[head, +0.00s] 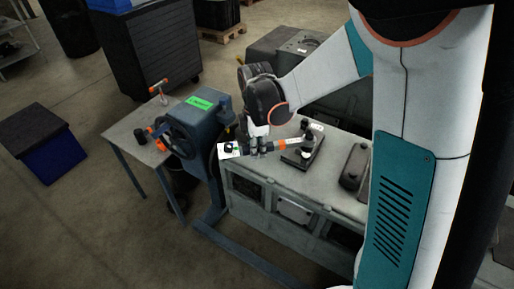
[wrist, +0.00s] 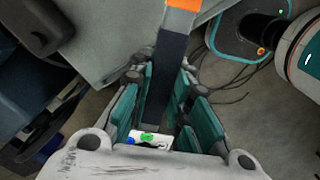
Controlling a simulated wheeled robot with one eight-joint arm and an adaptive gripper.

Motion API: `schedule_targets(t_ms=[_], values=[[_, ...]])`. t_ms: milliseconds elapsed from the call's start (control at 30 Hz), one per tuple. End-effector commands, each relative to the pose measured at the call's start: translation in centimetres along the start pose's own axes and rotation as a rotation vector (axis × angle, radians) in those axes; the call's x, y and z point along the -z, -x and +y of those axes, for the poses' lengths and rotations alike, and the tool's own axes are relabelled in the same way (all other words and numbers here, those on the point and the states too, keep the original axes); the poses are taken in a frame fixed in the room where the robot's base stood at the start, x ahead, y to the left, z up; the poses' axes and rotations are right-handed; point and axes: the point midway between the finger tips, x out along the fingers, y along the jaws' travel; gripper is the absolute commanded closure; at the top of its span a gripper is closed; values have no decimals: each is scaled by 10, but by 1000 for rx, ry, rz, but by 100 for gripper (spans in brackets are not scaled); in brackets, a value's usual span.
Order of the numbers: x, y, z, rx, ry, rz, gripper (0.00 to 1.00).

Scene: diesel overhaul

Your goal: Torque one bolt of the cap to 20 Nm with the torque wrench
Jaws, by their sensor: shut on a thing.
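My gripper (head: 258,146) is shut on a torque wrench, above the front left part of the grey workbench. The wrench (head: 281,145) lies about level, with a dark grip, an orange band and a light part on the right, and a white end with a green mark on the left. In the wrist view, its dark grip (wrist: 168,75) runs between the teal finger pads of my gripper (wrist: 165,95). The right end of the wrench overlaps a black upright part on a dark base (head: 301,158); contact cannot be told. I cannot make out the cap or its bolts.
A blue-grey stand (head: 222,106) with a green label and handwheel stands left of the workbench (head: 340,192). A small table (head: 122,128) holds orange-and-black tools. A dark elongated case (head: 355,165) sits on the workbench's right. Open floor lies at front left.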

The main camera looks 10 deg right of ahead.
Motion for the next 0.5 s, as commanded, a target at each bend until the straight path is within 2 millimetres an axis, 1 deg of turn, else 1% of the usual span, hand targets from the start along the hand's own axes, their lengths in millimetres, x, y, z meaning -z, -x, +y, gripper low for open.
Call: schedule_targets(t_ms=[167, 500], values=[[0, 13, 0, 0, 0, 0, 100], [-1, 56, 1, 0, 0, 0, 100]])
